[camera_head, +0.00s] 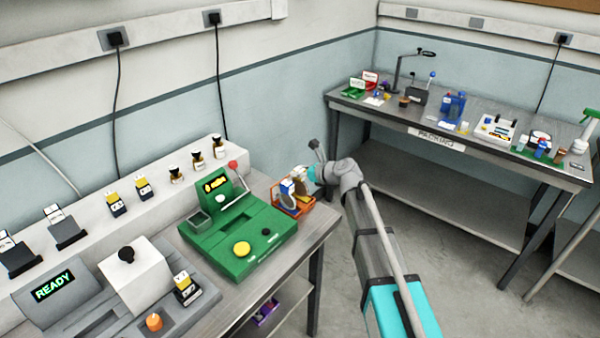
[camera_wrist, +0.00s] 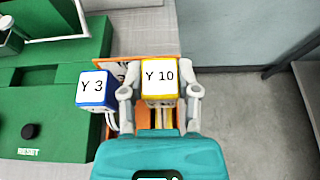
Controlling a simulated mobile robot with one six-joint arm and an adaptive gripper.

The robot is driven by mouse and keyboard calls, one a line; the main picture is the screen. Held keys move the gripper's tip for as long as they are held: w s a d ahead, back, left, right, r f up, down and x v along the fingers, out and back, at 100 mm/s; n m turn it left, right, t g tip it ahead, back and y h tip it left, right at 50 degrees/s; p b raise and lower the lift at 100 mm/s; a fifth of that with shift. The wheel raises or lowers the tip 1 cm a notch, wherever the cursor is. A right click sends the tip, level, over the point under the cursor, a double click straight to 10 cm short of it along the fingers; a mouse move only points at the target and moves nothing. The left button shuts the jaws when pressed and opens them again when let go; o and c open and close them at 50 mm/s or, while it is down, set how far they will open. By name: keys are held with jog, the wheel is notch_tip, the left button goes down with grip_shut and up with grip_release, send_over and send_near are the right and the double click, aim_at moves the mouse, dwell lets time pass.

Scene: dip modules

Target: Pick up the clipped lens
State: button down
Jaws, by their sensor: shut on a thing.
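My gripper (camera_wrist: 160,96) is shut on a yellow-framed module with a white label reading "Y 10" (camera_wrist: 160,75), one finger on each side of it. It is over an orange tray (camera_wrist: 119,64). A blue module labelled "Y 3" (camera_wrist: 96,88) is just left of my left finger. In the head view my gripper (camera_head: 303,182) is at the orange tray (camera_head: 303,211) on the right end of the bench, and the blue module (camera_head: 286,187) shows there. I cannot tell whether the held module still touches the tray. Which piece is the clipped lens is not clear.
A green station (camera_head: 239,236) with a yellow button (camera_head: 241,249) stands left of the tray. A white block with a black knob (camera_head: 135,275) and a "READY" display (camera_head: 54,285) are further left. A packing bench (camera_head: 437,143) stands at the back right. Floor lies between.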

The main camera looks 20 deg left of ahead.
notch_tip(320, 180, up, 17)
jog(key=p, duration=1.6)
jog(key=shift+f, duration=0.15)
notch_tip(320, 180, up, 2)
jog(key=shift+r+p, duration=0.2)
jog(key=shift+p, duration=1.05)
jog(key=shift+s, duration=0.15)
